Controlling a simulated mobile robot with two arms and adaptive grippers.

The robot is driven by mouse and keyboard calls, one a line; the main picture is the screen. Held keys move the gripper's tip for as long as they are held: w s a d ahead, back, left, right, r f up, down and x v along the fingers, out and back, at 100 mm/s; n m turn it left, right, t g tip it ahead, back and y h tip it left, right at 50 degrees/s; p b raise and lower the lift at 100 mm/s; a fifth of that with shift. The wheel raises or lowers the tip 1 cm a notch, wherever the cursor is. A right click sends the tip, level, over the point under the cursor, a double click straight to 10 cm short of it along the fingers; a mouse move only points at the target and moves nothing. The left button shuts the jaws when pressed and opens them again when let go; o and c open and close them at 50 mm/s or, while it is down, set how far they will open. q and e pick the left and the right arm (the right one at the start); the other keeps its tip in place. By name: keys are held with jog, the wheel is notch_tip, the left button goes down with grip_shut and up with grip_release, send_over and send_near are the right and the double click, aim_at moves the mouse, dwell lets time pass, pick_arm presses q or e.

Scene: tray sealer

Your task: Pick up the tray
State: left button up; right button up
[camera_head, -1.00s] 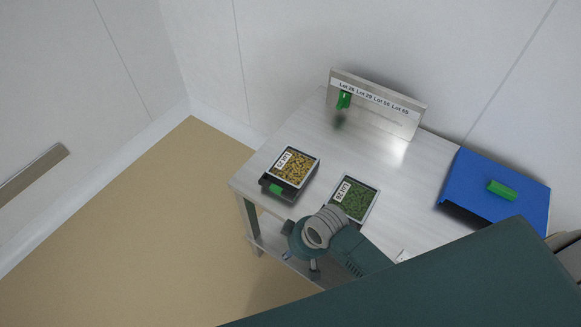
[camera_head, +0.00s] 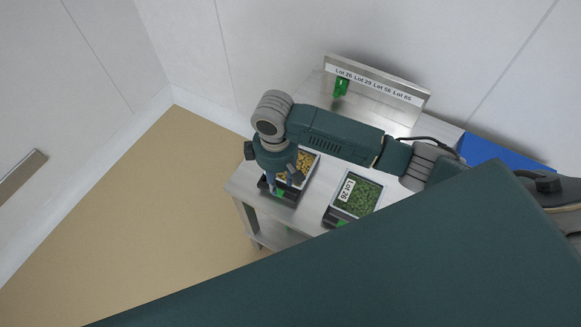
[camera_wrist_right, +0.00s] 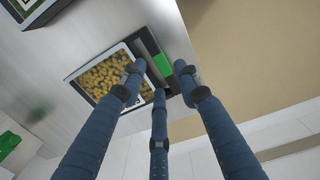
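A tray with yellow contents (camera_head: 309,163) sits in a black holder with a green front piece at the table's left end. My right gripper (camera_head: 283,187) is over its front part and hides much of it. In the right wrist view the same tray (camera_wrist_right: 97,84) lies beyond my spread blue fingers (camera_wrist_right: 160,85), near the green piece (camera_wrist_right: 180,67). The fingers are open with nothing between them; whether they touch the holder I cannot tell. A second tray with green contents, marked Lot 26 (camera_head: 358,194), stands to the right. My left gripper is not in view.
A metal stand labelled Lot 26, Lot 29, Lot 56, Lot 65 (camera_head: 375,84) stands at the table's back, with a green piece (camera_head: 341,87) by it. A blue box (camera_head: 500,150) is at the right. My arm covers the table's middle.

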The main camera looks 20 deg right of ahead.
aim_at(279, 190)
jog(key=shift+w+f, duration=0.1)
jog(key=shift+f, duration=0.7)
notch_tip(279, 190, down, 4)
jog(key=shift+w+d+f+p, duration=0.15)
jog(key=shift+f+p, duration=0.1)
jog(key=shift+p, duration=0.25)
jog(key=shift+f, duration=0.35)
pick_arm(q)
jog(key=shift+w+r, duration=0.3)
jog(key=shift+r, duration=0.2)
pick_arm(e)
jog(key=shift+c, duration=0.3)
grip_shut()
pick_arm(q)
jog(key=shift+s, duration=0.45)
pick_arm(e)
jog(key=shift+w, duration=0.1)
